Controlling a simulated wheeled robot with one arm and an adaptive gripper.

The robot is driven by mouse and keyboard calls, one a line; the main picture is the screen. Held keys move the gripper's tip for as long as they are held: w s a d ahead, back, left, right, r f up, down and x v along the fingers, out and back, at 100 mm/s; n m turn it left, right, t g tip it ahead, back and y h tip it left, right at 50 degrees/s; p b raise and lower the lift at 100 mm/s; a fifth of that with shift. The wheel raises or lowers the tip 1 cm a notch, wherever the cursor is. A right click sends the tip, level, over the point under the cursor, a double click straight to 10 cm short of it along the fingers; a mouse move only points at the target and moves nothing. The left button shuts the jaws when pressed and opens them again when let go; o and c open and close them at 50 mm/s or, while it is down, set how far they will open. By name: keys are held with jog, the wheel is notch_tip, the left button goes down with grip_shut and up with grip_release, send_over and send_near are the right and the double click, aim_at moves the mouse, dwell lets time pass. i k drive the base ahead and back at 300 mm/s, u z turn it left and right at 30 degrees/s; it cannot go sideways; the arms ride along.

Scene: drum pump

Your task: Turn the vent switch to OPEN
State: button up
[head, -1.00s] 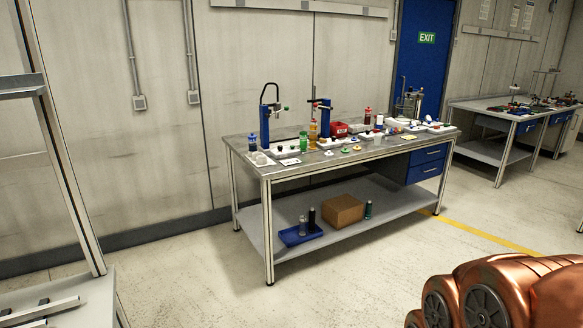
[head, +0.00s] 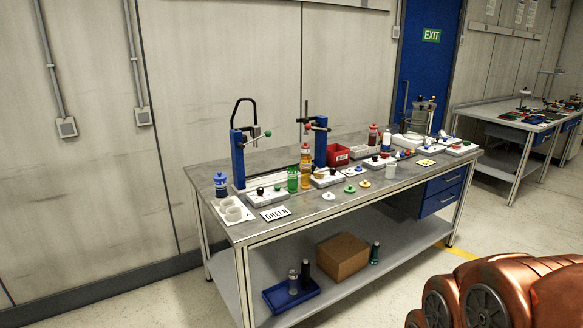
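The workbench (head: 345,205) stands ahead with its grey top full of small equipment. Two blue stands with lever arms, the left one (head: 238,160) and the right one (head: 320,142), rise at its back. Several white boxes with small knobs lie along the top, among them one at the front left (head: 262,199) and one in the middle (head: 325,180). I cannot tell which of these, if any, carries the vent switch; its lettering and position are too small to read. My gripper is outside the view; only copper-coloured parts of my arm show at the lower right.
A cardboard box (head: 342,258) and blue tray (head: 283,298) are on the lower shelf. Floor shows left of the bench.

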aim_at(318, 175)
jog(key=z, duration=0.25)
jog(key=i, duration=1.2)
jog(key=u, duration=0.3)
jog(key=i, duration=1.15)
jog(key=u, duration=1)
jog(key=i, duration=0.3)
jog(key=u, duration=0.15)
